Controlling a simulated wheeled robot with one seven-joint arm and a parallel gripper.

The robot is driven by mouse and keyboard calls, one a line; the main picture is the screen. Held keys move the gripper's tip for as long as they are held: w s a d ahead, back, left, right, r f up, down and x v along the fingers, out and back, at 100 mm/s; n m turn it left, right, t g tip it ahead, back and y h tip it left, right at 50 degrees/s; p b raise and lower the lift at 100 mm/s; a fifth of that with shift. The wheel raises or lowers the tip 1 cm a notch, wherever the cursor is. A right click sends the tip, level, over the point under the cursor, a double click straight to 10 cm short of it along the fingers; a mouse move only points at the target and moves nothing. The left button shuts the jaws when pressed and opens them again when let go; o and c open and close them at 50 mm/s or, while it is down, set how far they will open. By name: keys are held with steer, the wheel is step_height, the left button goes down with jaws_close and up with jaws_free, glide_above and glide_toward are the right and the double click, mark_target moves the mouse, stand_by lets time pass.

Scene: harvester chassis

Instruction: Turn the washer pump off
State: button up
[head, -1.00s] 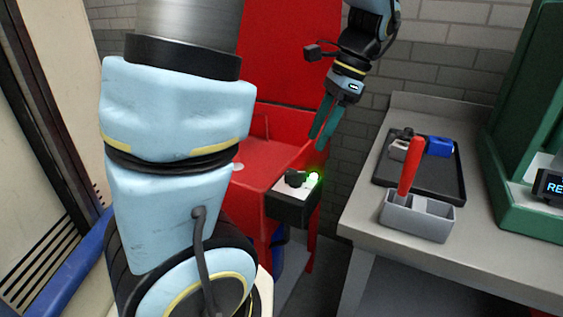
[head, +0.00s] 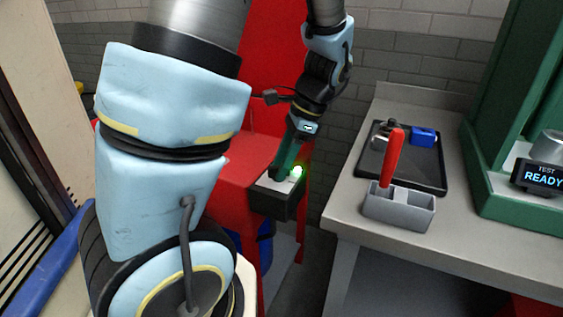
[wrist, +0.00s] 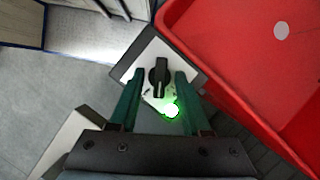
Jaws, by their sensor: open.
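The washer pump switch box (head: 276,203) is a black box with a white top plate, fixed at the side of the red washer (head: 229,178). Its green lamp (head: 297,172) is lit and also glows in the wrist view (wrist: 171,110). In the wrist view a black rotary knob (wrist: 159,77) stands on the plate. My gripper (wrist: 158,78) is open, with its two green fingers on either side of the knob. Contact with the knob cannot be told. In the head view my gripper (head: 287,172) points down over the box and hides the knob.
To the right stands a grey bench (head: 391,87) with a black tray (head: 433,180) of small parts. A grey holder (head: 398,212) with a red-handled tool stands in front of it. A green machine (head: 490,115) with a display reading READY stands farther right.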

jaws_close()
stand_by(0.4)
